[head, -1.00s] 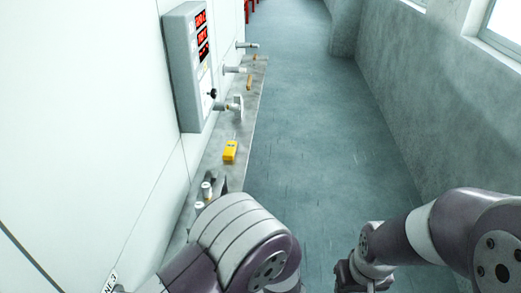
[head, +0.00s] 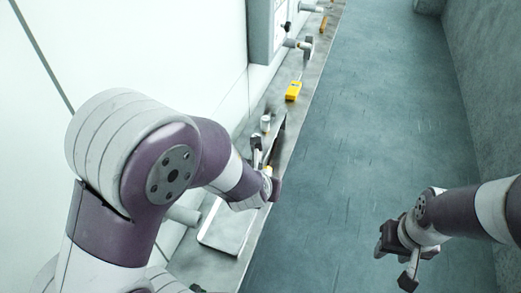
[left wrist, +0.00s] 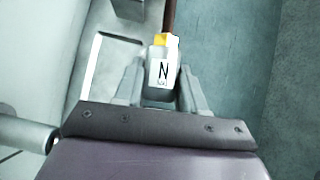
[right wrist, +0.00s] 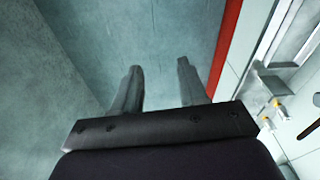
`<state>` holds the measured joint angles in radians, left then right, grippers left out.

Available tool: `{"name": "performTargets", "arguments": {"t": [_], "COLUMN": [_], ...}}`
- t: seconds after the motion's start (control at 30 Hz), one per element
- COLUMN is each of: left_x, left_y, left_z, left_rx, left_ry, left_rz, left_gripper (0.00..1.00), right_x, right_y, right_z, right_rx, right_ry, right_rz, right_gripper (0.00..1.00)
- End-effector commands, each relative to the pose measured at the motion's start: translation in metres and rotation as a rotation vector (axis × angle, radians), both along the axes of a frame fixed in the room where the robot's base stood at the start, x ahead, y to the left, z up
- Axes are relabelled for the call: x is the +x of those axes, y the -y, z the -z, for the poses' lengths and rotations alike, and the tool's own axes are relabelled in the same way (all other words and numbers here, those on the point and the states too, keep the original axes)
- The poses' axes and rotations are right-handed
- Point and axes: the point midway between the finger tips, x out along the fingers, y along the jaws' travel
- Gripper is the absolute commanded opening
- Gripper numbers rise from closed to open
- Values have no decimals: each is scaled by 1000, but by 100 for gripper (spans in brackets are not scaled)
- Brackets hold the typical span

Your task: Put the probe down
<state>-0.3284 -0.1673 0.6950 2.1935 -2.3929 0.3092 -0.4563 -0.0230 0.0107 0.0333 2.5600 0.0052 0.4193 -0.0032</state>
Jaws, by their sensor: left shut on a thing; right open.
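The probe (left wrist: 161,70), with a white face marked N and a yellow part above it, sits between the jaws of my left gripper (left wrist: 160,82), which is shut on it. A brown strip runs up from behind it in the left wrist view; I cannot tell whether it belongs to the probe. In the head view my left gripper (head: 267,174) is over the grey ledge, and the probe is mostly hidden. A shallow tray (head: 203,239) lies on the ledge nearer me. My right gripper (head: 394,268) is open and empty over the floor; its spread fingers show in the right wrist view (right wrist: 158,68).
A yellow device (head: 293,91) lies on the ledge (head: 308,75) farther along. A small white cylinder (head: 266,123) stands near my left gripper. A grey wall box (head: 265,35) and pipe fittings are beyond. The floor (head: 350,130) to the right is clear.

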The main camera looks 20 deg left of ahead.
Motion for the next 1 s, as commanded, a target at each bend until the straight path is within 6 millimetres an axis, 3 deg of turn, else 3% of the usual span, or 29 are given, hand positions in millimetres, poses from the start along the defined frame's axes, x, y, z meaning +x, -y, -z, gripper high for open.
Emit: {"name": "performTargets", "arguments": {"t": [0.1,0.23,0.3,0.37,0.47,0.5,0.6,0.7,0.8,1.0], "left_x": [-7,-11,-12,-12,-11,-11,-11,-11,-11,-11], "left_y": [23,33,34,34,34,34,33,33,33,33], "left_z": [-5,-6,-6,-6,-6,-6,-6,-6,-6,-6], "left_rx": [-1,0,0,0,0,0,-1,0,0,-1], "left_ry": [3,1,1,1,1,1,1,1,1,2], "left_rz": [89,132,136,136,135,135,134,134,134,133], "left_gripper": [13,13,13,13,13,13,13,13,13,13], "right_x": [0,-1,5,28,73,88,115,134,150,162], "right_y": [0,-9,-29,-56,-115,-139,-188,-224,-243,-247], "right_z": [0,1,3,-2,-22,-32,-55,-79,-100,-119], "right_rx": [0,-1,-1,0,-39,-72,-176,-313,-468,-699], "right_ry": [0,-6,-8,29,121,164,253,333,379,368], "right_rz": [0,-38,-120,-219,-648,-873,-1382,-1840,-2223,-2724], "right_gripper": [43,40,40,40,40,40,40,40,40,40]}}
